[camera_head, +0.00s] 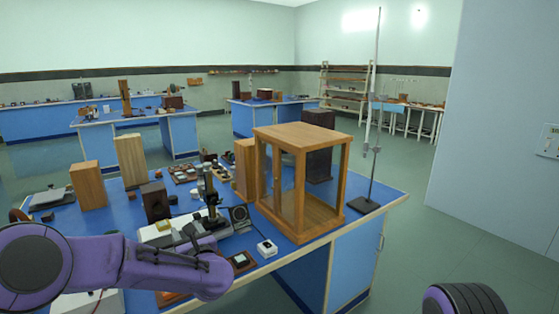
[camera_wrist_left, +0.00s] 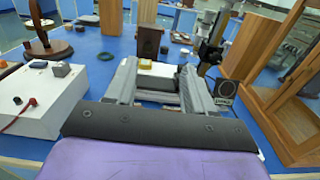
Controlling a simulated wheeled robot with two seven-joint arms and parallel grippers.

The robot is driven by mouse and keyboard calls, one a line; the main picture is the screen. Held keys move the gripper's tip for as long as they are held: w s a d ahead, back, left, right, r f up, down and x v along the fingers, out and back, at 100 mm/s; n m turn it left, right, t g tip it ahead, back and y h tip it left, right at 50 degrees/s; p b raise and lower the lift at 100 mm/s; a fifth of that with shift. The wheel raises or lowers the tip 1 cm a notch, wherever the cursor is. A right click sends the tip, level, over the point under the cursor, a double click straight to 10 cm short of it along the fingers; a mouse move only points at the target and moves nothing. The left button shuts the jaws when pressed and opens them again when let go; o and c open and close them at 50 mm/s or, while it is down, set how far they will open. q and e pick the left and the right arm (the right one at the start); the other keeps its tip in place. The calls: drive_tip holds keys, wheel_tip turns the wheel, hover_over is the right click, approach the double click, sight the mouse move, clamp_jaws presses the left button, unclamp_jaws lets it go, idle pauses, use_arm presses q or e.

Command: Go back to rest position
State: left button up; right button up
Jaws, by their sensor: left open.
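My left gripper (camera_head: 190,234) reaches over the near side of the blue bench (camera_head: 338,237) in the head view, its purple arm coming in from the left. In the left wrist view, my left gripper (camera_wrist_left: 158,72) has its two grey fingers apart, with nothing held between them. A white block with a yellow piece on top (camera_wrist_left: 155,65) shows beyond and between the fingers, and I cannot tell if they touch it. My right gripper is out of view; only a dark, ribbed part of my right arm shows at the bottom right of the head view.
A wood-and-glass case (camera_head: 302,140) stands right of my left gripper, beside a tall metal stand (camera_head: 373,150). A microscope-like instrument (camera_head: 208,190) and a round-faced black device (camera_head: 239,217) are close by. A white box (camera_wrist_left: 45,95) lies left. Floor right of the bench is clear.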

use_arm(q)
drive_tip(key=s+d+f+m+g+h+b, duration=0.1)
drive_tip(key=s+f+m+h, duration=0.1)
drive_tip(key=s+f+m, duration=0.5)
drive_tip(key=s+f+m+g+h+b, duration=0.1)
drive_tip(key=s+f+m+h, duration=0.2)
drive_tip(key=f+m, duration=0.8)
drive_tip(key=s+d+f+m+g+h+b, duration=0.1)
drive_tip(key=s+f+m+g+h+b, duration=0.1)
drive_tip(key=s+f+m, duration=0.5)
drive_tip(key=s+a+f+m+g+b, duration=0.3)
drive_tip(key=s+f, duration=0.7)
drive_tip(key=s, duration=0.4)
drive_tip(key=s+a+f+m+g+b, duration=0.3)
drive_tip(key=s+f+m, duration=0.4)
drive_tip(key=s, duration=0.8)
wheel_tip(320, 180, down, 4)
drive_tip(key=shift+a+r+m+g, duration=0.1)
drive_tip(key=shift+a+m+g, duration=0.3)
drive_tip(key=shift+a+g, duration=0.4)
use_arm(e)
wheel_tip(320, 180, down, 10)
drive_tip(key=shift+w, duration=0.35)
use_arm(q)
drive_tip(key=shift+d, duration=0.15)
